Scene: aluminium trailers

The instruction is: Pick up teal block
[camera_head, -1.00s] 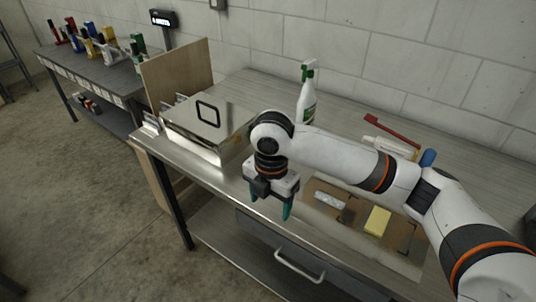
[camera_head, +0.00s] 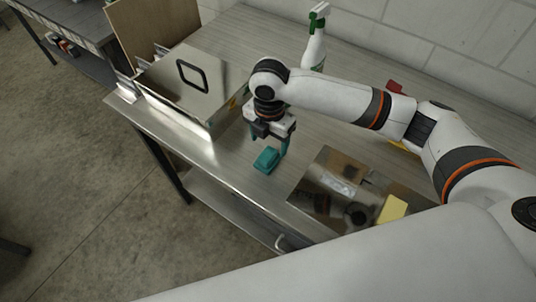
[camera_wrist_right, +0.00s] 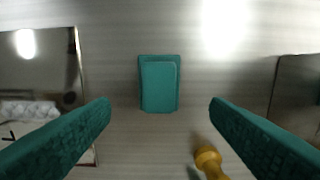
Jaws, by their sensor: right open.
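The teal block (camera_head: 267,159) lies on the metal bench (camera_head: 240,172) near its front edge. In the right wrist view the teal block (camera_wrist_right: 159,85) lies flat, centred across the gap between the fingers. My right gripper (camera_head: 268,143) is open and empty, pointing down close above the block. Its teal fingers are spread to either side in the wrist view (camera_wrist_right: 160,105), with clear space between them and the block. My left gripper is out of view.
A shiny metal box (camera_head: 190,85) stands left of the gripper. A reflective tray (camera_head: 312,196) with a yellow block (camera_head: 392,209) lies to the right. A spray bottle (camera_head: 316,45) stands behind. A yellow-orange knobbed item (camera_wrist_right: 207,158) shows in the wrist view.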

